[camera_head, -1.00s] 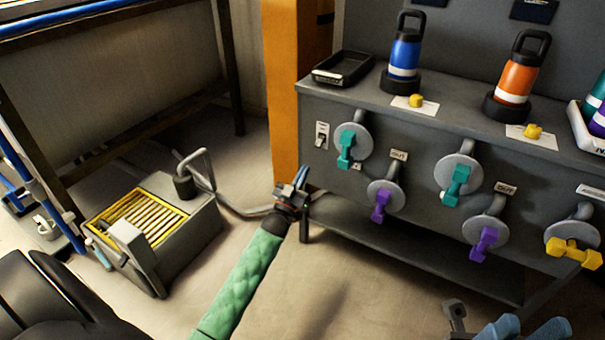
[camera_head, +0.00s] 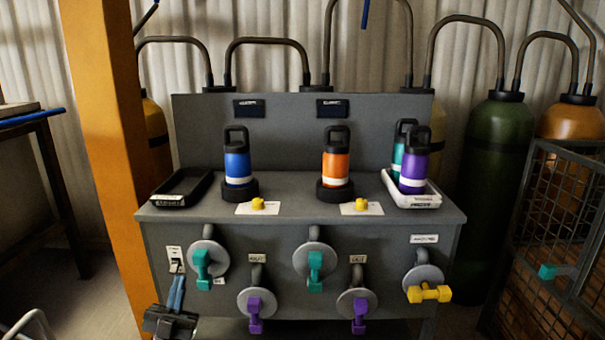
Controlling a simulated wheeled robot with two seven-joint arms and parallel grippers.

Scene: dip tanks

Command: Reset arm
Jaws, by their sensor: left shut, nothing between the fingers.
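My left gripper (camera_head: 176,282) is at the lower left of the head view. Its blue fingers are shut and empty, and they point up. They appear just below the small switch (camera_head: 175,262) on the front left of the grey bench (camera_head: 300,215); I cannot tell whether they touch it. The gripper's dark body shows at the bottom edge, and the rest of that arm is out of frame. My right gripper is not in view.
A blue bottle (camera_head: 237,168) and an orange bottle (camera_head: 336,165) stand on the bench. A white tray (camera_head: 425,201) holds purple and teal bottles; a black tray (camera_head: 180,190) is empty. Several valve handles jut from the front. An orange post (camera_head: 105,150) stands left.

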